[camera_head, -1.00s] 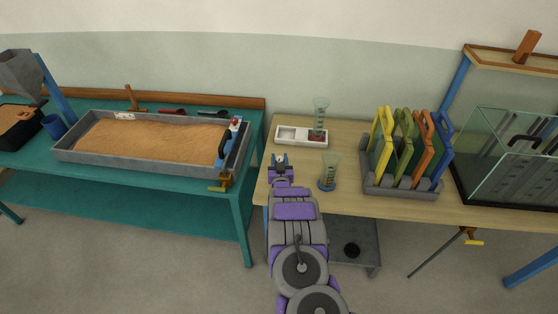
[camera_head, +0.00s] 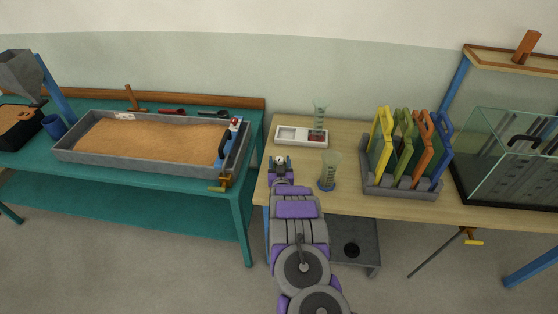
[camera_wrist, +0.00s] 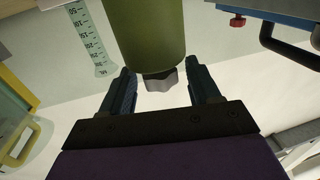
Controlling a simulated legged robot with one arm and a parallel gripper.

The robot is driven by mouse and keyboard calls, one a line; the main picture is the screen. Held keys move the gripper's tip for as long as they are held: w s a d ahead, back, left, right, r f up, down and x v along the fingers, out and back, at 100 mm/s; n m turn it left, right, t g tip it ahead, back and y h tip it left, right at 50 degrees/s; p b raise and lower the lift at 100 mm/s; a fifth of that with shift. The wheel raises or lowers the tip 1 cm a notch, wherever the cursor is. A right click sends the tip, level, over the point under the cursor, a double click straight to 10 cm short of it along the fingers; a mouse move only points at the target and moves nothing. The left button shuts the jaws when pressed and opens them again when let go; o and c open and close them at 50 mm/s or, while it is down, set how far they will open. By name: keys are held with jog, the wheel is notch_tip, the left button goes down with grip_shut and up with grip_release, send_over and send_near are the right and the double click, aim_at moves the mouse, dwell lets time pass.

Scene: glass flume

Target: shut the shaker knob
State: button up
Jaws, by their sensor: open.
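In the wrist view, a dark green cylinder (camera_wrist: 147,35) comes down from the top edge. A grey lobed knob (camera_wrist: 161,80) is at its lower end, between the two fingertips, with a gap visible on both sides. My gripper (camera_wrist: 160,73) is open, with dark blue fingers to the left and right of the knob. In the head view my gripper (camera_head: 281,161) is over the left end of the wooden table. The green cylinder and its knob cannot be made out clearly there. The far side of the knob is hidden.
A rack of coloured frames (camera_head: 400,187) and a glass tank (camera_head: 490,160) are to the right. The sand tray (camera_head: 120,166) is on the teal bench at left.

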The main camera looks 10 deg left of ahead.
jog(key=s+d+p, duration=0.2)
jog(key=s, duration=1.4)
jog(key=shift+d, duration=0.15)
jog(key=shift+w, duration=0.1)
notch_tip(320, 180, up, 7)
jog(key=w+a+g, duration=0.2)
jog(key=g, duration=0.3)
jog(key=s+d+r+g+y+b, duration=0.1)
jog(key=s+d+r+g, duration=0.35)
jog(key=s+r, duration=0.35)
jog(key=s+d+r+g+h, duration=0.1)
jog(key=s+d+r+g, duration=0.2)
jog(key=s, duration=1)
jog(key=s+d+r+m+g+h+b, duration=0.1)
jog(key=s+d+r+g, duration=0.2)
jog(key=s, duration=1)
jog(key=s+d+r+g+h, duration=0.1)
jog(key=s+d+r+g, duration=0.3)
jog(key=s+d+r, duration=0.3)
jog(key=s+d, duration=0.4)
jog(key=s, duration=0.2)
jog(key=shift+d+r+m+h, duration=0.15)
jog(key=shift+r+m+h, duration=0.05)
jog(key=shift+m+h, duration=0.2)
jog(key=shift+w, duration=0.1)
